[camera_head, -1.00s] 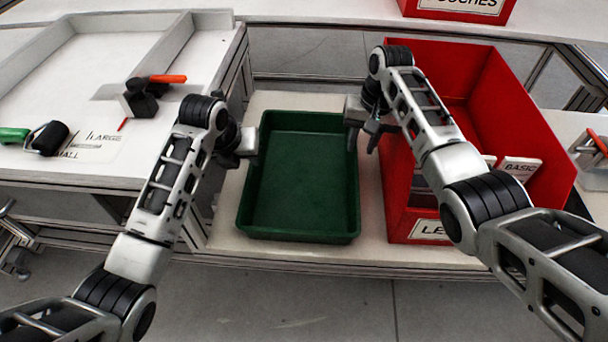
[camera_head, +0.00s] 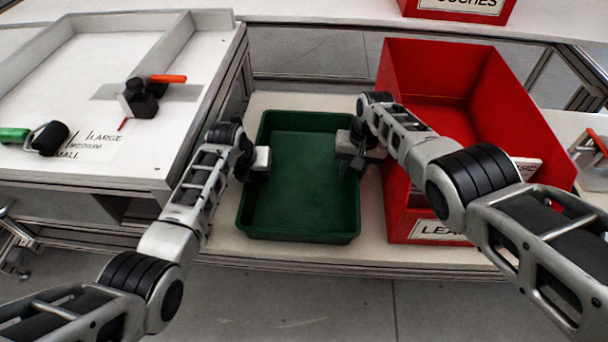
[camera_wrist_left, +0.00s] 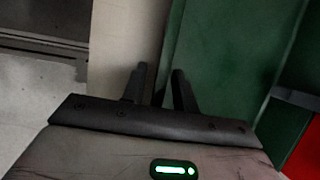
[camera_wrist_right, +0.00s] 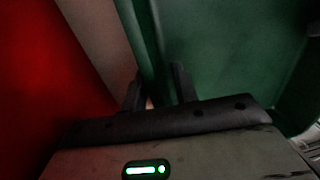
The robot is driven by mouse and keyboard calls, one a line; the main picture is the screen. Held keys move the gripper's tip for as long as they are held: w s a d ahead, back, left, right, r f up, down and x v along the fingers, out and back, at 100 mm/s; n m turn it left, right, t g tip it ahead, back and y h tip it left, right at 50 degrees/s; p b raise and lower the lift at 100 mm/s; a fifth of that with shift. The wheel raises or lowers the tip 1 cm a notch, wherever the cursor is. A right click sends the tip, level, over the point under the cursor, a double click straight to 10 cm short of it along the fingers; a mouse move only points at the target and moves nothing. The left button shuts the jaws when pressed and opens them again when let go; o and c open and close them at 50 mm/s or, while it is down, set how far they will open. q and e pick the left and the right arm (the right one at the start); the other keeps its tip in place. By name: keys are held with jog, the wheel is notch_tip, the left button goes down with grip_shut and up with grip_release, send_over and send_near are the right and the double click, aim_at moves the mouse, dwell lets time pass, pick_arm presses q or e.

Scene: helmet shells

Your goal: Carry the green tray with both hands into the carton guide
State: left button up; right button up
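The green tray (camera_head: 298,205) lies flat and empty on a pale bench, its long sides running away from me. My left gripper (camera_head: 258,168) is at its left wall; in the left wrist view the open fingers (camera_wrist_left: 160,88) stand on either side of the wall (camera_wrist_left: 171,50). My right gripper (camera_head: 352,158) is at the right wall; in the right wrist view its open fingers (camera_wrist_right: 158,88) straddle the wall (camera_wrist_right: 147,45), with a gap showing. White raised rails (camera_head: 160,50) on the left table may be the carton guide.
A red bin (camera_head: 395,190) stands close to the tray's right. Size labels (camera_head: 95,142) mark that table.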

pick_arm(q)
grip_shut()
pick_arm(e)
grip_shut()
pick_arm(q)
jog(key=shift+r, duration=0.1)
pick_arm(e)
jog(key=shift+r, duration=0.1)
